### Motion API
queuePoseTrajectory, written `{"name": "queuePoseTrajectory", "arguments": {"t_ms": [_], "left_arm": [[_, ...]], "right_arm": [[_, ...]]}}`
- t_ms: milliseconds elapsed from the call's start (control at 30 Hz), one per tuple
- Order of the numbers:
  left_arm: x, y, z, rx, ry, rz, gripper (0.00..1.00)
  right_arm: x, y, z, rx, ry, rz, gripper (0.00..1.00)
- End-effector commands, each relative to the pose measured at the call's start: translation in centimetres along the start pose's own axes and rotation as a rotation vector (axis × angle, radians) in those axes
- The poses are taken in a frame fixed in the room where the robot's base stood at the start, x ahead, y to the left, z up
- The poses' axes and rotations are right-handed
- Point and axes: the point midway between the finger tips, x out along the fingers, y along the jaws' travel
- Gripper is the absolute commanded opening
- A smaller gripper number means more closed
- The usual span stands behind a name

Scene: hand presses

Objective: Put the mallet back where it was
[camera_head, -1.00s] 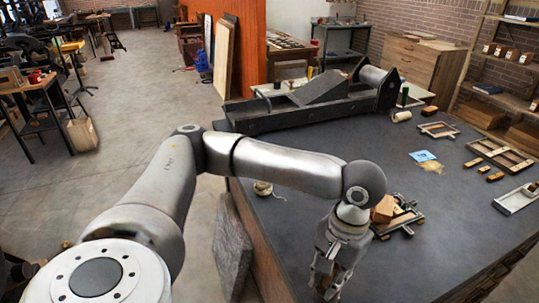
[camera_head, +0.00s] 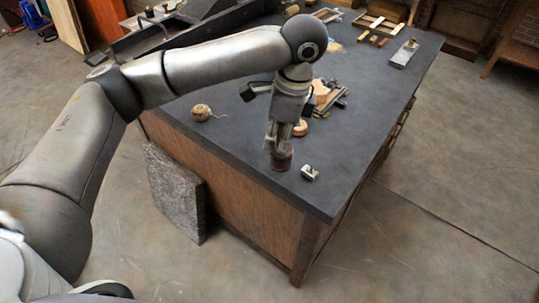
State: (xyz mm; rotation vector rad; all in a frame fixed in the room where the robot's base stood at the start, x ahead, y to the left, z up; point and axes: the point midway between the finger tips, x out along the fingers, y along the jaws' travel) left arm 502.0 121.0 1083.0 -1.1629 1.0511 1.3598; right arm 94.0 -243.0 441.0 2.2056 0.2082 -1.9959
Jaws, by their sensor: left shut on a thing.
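My left gripper (camera_head: 279,142) points down over the near end of the dark bench top (camera_head: 352,137). It is shut on a dark reddish-brown, rounded thing (camera_head: 281,160), which looks like part of the mallet and sticks out below the fingers. The fingers hide the rest of it. I cannot tell whether its lower end touches the bench. My right gripper is not in view.
A small round wooden piece (camera_head: 300,128) is close behind the gripper. A small metal piece (camera_head: 309,173) lies to its right. Twine (camera_head: 202,113) is left. A wooden block (camera_head: 321,92) sits behind. A stone slab (camera_head: 175,193) leans against the bench.

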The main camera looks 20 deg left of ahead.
Motion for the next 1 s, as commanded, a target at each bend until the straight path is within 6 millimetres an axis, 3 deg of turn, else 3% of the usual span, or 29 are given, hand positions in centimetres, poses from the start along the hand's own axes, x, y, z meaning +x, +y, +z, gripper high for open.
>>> {"name": "queuePoseTrajectory", "arguments": {"t_ms": [300,700,1000], "left_arm": [[-2.3,-3.2,-3.4,0.607,0.002,-0.097,0.00],[-4.8,-5.5,-7.4,1.337,0.003,-0.210,0.00],[-5.5,-6.1,-8.5,1.594,0.001,-0.248,0.00]], "right_arm": [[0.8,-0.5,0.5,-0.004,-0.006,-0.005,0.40],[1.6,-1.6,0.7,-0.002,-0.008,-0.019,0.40],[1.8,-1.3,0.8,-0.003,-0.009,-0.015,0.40]]}}
